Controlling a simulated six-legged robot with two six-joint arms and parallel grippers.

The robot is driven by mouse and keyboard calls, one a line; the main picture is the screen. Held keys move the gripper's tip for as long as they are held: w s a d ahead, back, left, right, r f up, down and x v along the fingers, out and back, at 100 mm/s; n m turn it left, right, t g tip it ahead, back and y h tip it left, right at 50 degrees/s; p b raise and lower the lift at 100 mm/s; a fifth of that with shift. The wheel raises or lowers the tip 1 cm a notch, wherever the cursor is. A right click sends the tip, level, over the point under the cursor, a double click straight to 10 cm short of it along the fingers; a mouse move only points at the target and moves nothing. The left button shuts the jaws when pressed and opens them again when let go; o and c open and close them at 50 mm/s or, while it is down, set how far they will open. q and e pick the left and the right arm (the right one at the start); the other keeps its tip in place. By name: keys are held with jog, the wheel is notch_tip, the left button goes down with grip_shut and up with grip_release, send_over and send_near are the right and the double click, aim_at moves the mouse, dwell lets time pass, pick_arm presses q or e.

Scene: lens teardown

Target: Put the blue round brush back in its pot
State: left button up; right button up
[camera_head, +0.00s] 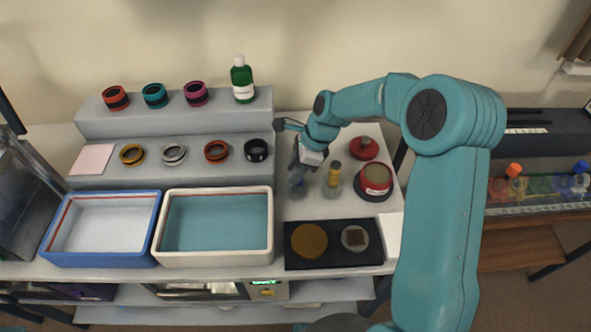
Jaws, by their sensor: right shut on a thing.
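My right arm comes in from the right, and its gripper (296,176) points down at the back right of the bench. It is shut on the blue round brush (297,183), which is mostly hidden by the fingers; only a little blue shows below them. A clear pot (298,192) is right under the gripper. I cannot tell how deep the brush sits in it. A second clear pot (333,190) with a yellow-topped brush (335,168) stands just to the right. My left gripper is not in view.
Red round containers (375,177) stand right of the pots. A black tray (333,258) with two discs lies in front. A blue-rimmed tray (100,258) and a cream tray (213,258) are to the left. Grey steps (180,122) behind hold several rings and a green bottle (242,80).

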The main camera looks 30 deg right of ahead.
jog(key=shift+f, duration=0.35)
jog(key=shift+a, duration=0.1)
jog(key=shift+f, duration=0.1)
jog(key=o, duration=1)
jog(key=shift+o, duration=0.2)
